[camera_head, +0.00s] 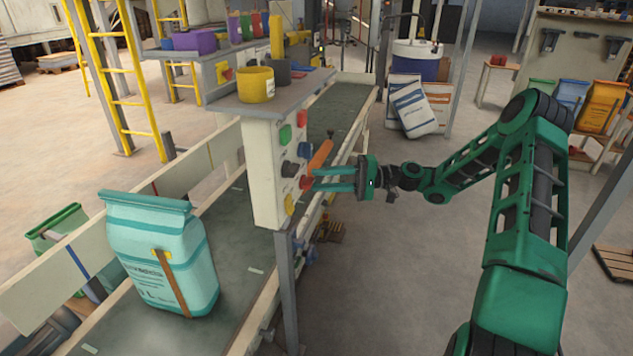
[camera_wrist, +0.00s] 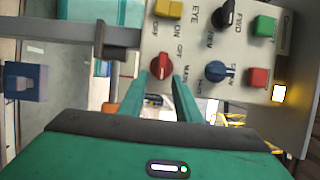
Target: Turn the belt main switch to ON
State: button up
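The control panel (camera_head: 266,175) is a pale box on a grey post beside the conveyor. Its red rotary knob (camera_head: 306,183) sits low on the right; in the wrist view the red knob (camera_wrist: 161,71) is beside the lettering MAIN, ON and OFF. I cannot tell for sure which mark it points to. My gripper (camera_head: 315,180) reaches the panel from the right with its fingers apart. In the wrist view the fingertips of my gripper (camera_wrist: 162,84) are on either side of the red knob, with gaps visible; contact is not clear.
Nearby controls are a blue knob (camera_wrist: 216,71), black knob (camera_wrist: 225,14), yellow button (camera_wrist: 169,9), green button (camera_wrist: 264,26) and red button (camera_wrist: 257,77). An orange lever (camera_head: 320,156) stands just above my fingers. A teal sack (camera_head: 160,255) stands on the belt (camera_head: 238,232).

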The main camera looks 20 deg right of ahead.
jog(key=v, duration=0.9)
jog(key=s+a+f+g+h, duration=0.3)
jog(key=s+a+f+h, duration=0.1)
jog(key=s+h, duration=0.35)
jog(key=s+d+r+m+h, duration=0.1)
jog(key=s+d+r+h, duration=0.2)
jog(key=s, duration=0.7)
jog(key=s+d+r+m+h, duration=0.1)
jog(key=s+d+r+h, duration=0.2)
jog(key=s, duration=0.8)
jog(key=s+d+r+m+g+h, duration=0.1)
jog(key=s+d+h, duration=0.3)
jog(key=s, duration=0.7)
jog(key=shift+r+m, duration=0.3)
jog(key=shift+r, duration=0.6)
